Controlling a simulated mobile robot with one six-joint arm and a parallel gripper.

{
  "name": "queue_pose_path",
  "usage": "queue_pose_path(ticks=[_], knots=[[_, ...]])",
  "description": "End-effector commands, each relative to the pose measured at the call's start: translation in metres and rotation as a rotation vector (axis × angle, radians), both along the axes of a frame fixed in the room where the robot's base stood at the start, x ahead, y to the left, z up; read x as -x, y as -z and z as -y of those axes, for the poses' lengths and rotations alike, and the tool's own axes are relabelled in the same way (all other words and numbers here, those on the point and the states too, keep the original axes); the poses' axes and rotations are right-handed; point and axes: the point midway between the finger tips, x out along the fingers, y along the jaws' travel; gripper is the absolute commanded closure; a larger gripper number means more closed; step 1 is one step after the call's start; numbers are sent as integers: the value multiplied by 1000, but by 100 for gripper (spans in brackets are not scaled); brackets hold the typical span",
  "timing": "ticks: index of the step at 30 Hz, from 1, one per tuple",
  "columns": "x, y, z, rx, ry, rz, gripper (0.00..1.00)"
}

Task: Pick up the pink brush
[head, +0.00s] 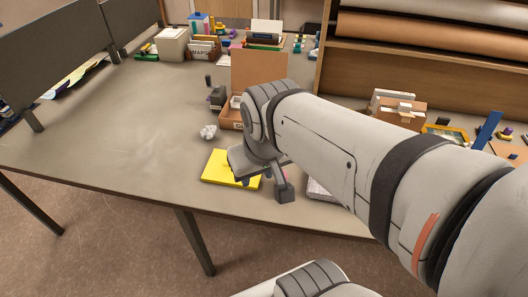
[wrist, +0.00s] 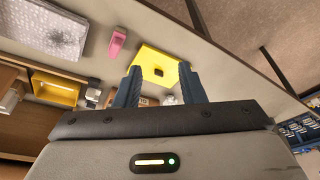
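The pink brush (wrist: 117,42) lies on the table in the wrist view, up and to the left of my gripper's fingers. It has a lighter pink end toward the bottom. It lies between the yellow pad and a pale patterned block. In the head view my arm hides it. My gripper (wrist: 160,68) is open, its two dark blue fingers apart with nothing held between them. The fingers appear over the yellow pad (wrist: 172,58), apart from the brush. In the head view my gripper (head: 264,182) hangs above the right part of the yellow pad near the table's front edge.
The pale patterned block (wrist: 62,35) lies beyond the brush. A crumpled white ball (head: 209,132) and an open brown box (head: 232,118) stand behind the pad. Grey dividers (head: 55,50) line the left edge. The left of the table (head: 120,140) is clear.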

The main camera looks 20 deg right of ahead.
Motion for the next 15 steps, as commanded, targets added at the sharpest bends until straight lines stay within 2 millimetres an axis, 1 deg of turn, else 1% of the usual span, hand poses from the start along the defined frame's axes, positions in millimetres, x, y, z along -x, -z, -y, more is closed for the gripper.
queue_pose_path(ticks=[2, 5, 8, 9, 11, 15], knots=[[0, 0, 0, 0, 0, 1, 63], [-2, 1, 1, -1, 7, -4, 55], [-11, 7, 6, -4, 38, -23, 46], [-17, 12, 10, -7, 65, -36, 44], [-29, 21, 18, -13, 111, -60, 44], [-64, 51, 43, -33, 239, -129, 44]])
